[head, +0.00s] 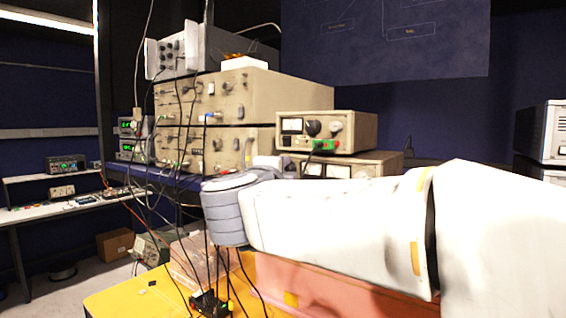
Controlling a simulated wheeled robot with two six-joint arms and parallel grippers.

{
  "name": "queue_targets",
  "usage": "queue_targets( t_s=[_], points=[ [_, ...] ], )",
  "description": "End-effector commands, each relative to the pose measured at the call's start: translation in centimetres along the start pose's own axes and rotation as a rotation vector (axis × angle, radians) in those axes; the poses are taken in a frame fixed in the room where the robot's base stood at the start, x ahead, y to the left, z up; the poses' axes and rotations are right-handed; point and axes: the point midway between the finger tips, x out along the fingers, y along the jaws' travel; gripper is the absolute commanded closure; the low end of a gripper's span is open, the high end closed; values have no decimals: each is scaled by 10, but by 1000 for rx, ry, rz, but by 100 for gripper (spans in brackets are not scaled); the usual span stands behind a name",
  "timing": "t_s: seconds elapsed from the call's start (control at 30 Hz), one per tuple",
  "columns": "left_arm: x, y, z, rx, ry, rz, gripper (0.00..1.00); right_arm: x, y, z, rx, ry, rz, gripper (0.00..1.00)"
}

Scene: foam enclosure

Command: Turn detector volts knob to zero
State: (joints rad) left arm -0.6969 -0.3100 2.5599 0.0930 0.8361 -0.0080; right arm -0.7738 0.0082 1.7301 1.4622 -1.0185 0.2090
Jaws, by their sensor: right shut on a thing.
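My right arm reaches in from the right, with its grey wrist bending in front of the instruments. My right gripper (268,163) is mostly hidden behind this wrist, close to the front of the beige equipment. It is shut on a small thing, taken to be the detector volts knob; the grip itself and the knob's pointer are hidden. A beige power unit (355,124) with a meter and dark knobs stands just above, on another beige unit (382,160) whose front is partly covered by my arm. My left gripper is not in view.
Stacked beige instruments (262,95) with many knobs and hanging black cables (190,120) stand left of the gripper. A grey instrument (205,48) sits on top. A yellow surface (125,296) lies below. A white bench (70,205) is at the far left.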

Motion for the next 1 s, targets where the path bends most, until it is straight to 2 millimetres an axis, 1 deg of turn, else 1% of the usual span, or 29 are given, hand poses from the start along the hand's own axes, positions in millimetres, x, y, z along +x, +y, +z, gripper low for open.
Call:
queue_targets(
  t_s=[0.1,0.53,0.57,0.6,0.63,0.93,1.0],
  points=[
    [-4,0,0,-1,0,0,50,0,-1,0,-17,-1,7,100],
    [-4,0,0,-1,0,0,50,0,0,0,-26,0,10,100],
    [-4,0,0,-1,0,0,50,0,0,0,-26,0,10,65],
    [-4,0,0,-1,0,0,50,0,0,0,-26,0,10,50],
    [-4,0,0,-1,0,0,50,0,0,0,-26,0,10,39],
    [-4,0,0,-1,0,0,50,0,0,0,-24,0,9,39],
    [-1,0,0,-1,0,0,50,-3,1,0,-24,-1,9,39]
  ],
)
